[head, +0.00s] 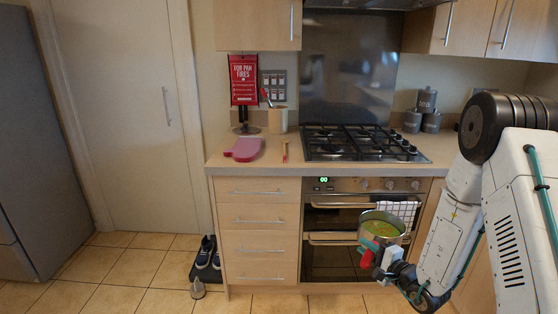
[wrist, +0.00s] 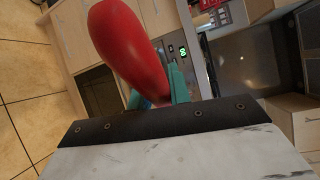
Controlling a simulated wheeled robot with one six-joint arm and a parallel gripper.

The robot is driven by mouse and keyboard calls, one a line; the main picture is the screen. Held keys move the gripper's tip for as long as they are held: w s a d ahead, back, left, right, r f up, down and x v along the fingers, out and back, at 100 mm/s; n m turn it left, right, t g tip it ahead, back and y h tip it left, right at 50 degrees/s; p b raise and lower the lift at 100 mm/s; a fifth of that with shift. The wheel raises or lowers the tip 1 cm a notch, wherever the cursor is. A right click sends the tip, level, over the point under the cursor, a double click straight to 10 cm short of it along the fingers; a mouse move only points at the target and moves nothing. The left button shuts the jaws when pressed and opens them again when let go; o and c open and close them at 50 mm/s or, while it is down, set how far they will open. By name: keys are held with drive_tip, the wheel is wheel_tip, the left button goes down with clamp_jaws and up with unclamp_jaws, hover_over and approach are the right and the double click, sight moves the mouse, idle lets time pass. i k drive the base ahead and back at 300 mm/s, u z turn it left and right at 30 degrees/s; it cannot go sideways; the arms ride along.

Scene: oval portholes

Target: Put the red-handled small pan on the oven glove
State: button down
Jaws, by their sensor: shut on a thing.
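The small pan (head: 364,232) is a metal pan with something yellow-green inside. It is in the air in front of the oven, roughly level, at the lower right of the head view. Its red handle (head: 366,258) points down toward my gripper (head: 378,262), which is shut on it. In the wrist view the red handle (wrist: 130,45) rises from between the teal fingers of my gripper (wrist: 160,88); the pan's bowl is out of sight there. The pink oven glove (head: 243,149) lies flat on the left of the counter, well away from the pan, with nothing on it.
The counter (head: 222,162) has a utensil pot (head: 278,120) behind the glove and a small wooden-handled item (head: 285,151) to its right. The gas hob (head: 362,143) is further right. A checked towel (head: 402,212) hangs on the oven. Shoes (head: 207,252) lie on the floor.

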sight(242, 150)
drive_tip(key=z, duration=0.5)
drive_tip(key=k, duration=0.55)
drive_tip(key=z, duration=0.05)
drive_tip(key=i, duration=0.95)
drive_tip(key=u, duration=1.25)
drive_tip(key=i, duration=0.3)
drive_tip(key=u, duration=0.35)
